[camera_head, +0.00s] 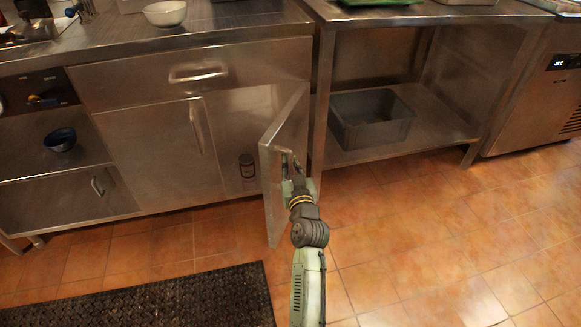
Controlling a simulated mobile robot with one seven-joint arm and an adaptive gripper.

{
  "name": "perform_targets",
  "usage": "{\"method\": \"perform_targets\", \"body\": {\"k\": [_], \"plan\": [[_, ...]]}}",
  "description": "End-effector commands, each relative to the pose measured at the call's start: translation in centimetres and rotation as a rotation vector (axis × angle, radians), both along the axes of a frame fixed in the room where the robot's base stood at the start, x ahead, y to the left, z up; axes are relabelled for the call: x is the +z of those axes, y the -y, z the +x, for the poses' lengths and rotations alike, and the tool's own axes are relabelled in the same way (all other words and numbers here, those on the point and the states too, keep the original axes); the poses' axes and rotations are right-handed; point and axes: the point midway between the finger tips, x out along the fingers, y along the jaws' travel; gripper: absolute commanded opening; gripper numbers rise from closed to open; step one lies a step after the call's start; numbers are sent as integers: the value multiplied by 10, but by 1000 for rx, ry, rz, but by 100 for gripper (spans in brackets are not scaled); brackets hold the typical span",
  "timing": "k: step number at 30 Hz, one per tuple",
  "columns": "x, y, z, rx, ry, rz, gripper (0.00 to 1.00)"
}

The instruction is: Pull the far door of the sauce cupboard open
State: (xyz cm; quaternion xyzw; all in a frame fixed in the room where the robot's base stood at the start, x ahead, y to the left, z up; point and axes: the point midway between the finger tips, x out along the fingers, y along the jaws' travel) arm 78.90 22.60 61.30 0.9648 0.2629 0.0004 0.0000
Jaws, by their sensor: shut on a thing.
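The sauce cupboard is the stainless steel unit under the counter. Its right-hand door (280,170) stands swung out toward me, well open, with its edge facing me. My gripper (289,165) is at the right face of this door and is shut on the door's handle, which is mostly hidden by the fingers. The other door (160,155) to the left is closed, with a vertical handle (197,130). A dark jar (247,166) stands inside the opened compartment.
A drawer (195,74) above the doors is closed. A dark rubber mat (150,305) lies on the floor at lower left. A steel table with a grey bin (371,120) on its lower shelf stands to the right. Tiled floor (430,240) in front of it is clear.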

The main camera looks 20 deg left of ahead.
Motion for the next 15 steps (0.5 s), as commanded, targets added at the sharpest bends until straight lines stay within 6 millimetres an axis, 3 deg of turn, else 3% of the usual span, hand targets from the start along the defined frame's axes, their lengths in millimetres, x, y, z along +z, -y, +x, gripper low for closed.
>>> {"method": "perform_targets", "body": {"k": [12,13,15], "plan": [[0,0,0,2,1,-1,0],[0,0,0,2,1,-1,15],[0,0,0,2,1,-1,20]]}}
